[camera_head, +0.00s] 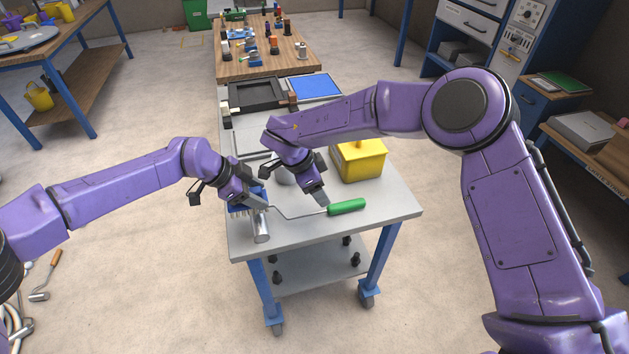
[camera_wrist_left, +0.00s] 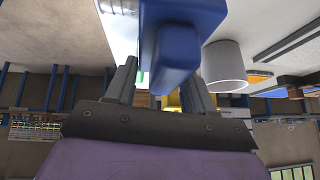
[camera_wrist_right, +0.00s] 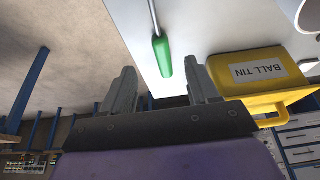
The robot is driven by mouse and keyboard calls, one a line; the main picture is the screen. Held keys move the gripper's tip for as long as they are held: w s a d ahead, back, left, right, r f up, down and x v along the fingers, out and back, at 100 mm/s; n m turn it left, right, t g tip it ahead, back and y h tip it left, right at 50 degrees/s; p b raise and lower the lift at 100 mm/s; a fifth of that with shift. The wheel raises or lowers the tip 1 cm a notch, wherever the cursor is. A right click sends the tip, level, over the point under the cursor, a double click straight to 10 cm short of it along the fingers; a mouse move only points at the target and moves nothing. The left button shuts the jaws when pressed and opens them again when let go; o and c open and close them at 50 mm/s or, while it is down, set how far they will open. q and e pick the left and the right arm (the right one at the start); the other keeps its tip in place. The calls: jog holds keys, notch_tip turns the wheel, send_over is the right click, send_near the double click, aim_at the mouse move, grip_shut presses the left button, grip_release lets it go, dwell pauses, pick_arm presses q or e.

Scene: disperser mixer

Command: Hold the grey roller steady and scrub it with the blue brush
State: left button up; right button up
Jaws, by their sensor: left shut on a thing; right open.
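The grey roller (camera_head: 261,229) lies near the table's front left edge, joined by a thin wire to its green handle (camera_head: 346,206). My left gripper (camera_head: 256,200) is shut on the blue brush (camera_head: 236,207), its bristles down beside the roller's far end; contact is unclear. The brush fills the space between the left fingers in the left wrist view (camera_wrist_left: 172,60). My right gripper (camera_head: 321,200) is open and empty, just above the wire and handle's near end. In the right wrist view the green handle (camera_wrist_right: 162,57) shows beyond and between the open fingertips.
A yellow ball tin (camera_head: 360,162) stands behind the handle. A pale cylinder (camera_wrist_left: 224,66) stands near the left gripper, mostly hidden in the head view. A black tray (camera_head: 256,95) and blue mat (camera_head: 315,87) lie farther back. The table's front right (camera_head: 395,200) is clear.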

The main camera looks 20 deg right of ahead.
aim_at(331, 206)
jog(key=x, duration=0.9)
jog(key=shift+w+d+f, duration=0.1)
jog(key=shift+d, duration=0.05)
grip_shut()
jog(key=c, duration=1)
grip_release()
